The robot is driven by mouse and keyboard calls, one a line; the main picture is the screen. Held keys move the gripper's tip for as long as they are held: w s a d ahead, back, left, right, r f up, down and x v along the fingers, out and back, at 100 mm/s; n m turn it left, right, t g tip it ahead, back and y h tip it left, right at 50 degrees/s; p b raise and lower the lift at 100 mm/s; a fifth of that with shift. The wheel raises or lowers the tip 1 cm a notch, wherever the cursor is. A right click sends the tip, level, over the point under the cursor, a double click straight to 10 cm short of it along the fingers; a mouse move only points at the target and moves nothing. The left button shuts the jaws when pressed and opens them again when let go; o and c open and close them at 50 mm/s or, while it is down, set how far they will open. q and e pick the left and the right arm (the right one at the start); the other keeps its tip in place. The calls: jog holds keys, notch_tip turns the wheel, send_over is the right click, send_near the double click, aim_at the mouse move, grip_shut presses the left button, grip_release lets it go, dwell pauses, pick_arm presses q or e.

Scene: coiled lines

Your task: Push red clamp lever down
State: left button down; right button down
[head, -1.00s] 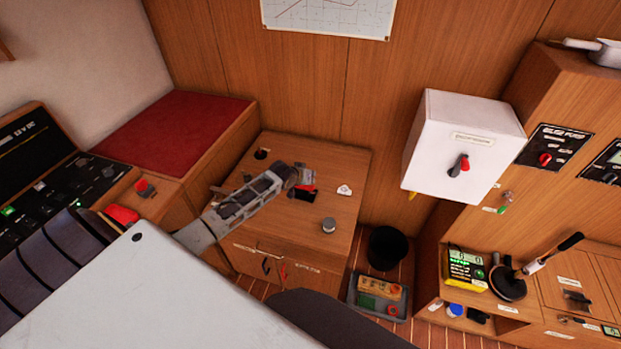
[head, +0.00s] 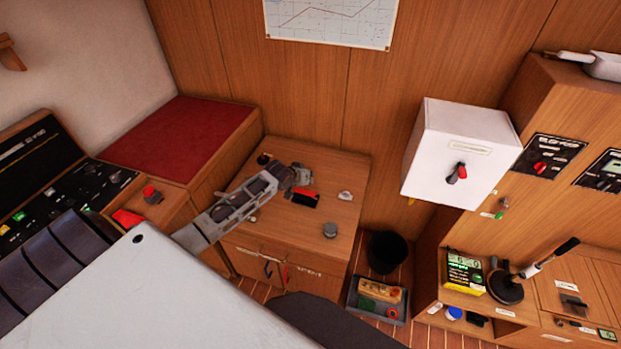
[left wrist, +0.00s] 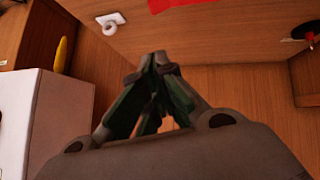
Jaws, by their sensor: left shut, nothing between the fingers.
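A red part, apparently the clamp lever (head: 307,193), lies on the wooden cabinet top beside a black block or opening. It is partly hidden by my left gripper (head: 300,178), which is close to it in the head view; I cannot tell whether they touch. In the left wrist view, the fingers of my left gripper (left wrist: 157,62) meet at their tips with nothing between them. A piece of red (left wrist: 170,4) shows at the top edge there, beyond the fingertips and apart from them in the picture. My right gripper is in neither view.
The cabinet top also holds a small white fitting (head: 345,196) and a grey knob (head: 329,230). A white box (head: 460,150) hangs on the wall to the right. A black bin (head: 386,251) and a grey tray (head: 378,314) stand on the floor.

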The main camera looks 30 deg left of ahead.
pick_arm(q)
jog(key=v, duration=0.7)
jog(key=shift+d, duration=0.25)
dwell(0.6)
jog(key=s+d+f+m+g, duration=0.2)
jog(key=s+d+f+m, duration=0.1)
jog(key=s+d, duration=0.7)
jog(key=s+d+r+m+g, duration=0.1)
jog(key=s+d+g, duration=0.15)
jog(key=s, duration=0.55)
jog(key=s+d+r+m+g, duration=0.15)
jog(key=s+d, duration=0.25)
jog(key=s, duration=0.4)
jog(key=s+f+g, duration=0.1)
jog(key=s+f, duration=0.2)
jog(key=f, duration=3)
jog(key=s+a+f, duration=0.2)
jog(key=s+f, duration=0.7)
jog(key=s, duration=0.2)
jog(key=s+a+f+g, duration=0.1)
jog(key=s+a+f, duration=0.1)
jog(key=s+f, duration=0.8)
jog(key=shift+s+a+f, duration=0.2)
jog(key=shift+s+f, duration=0.05)
jog(key=shift+s, duration=0.45)
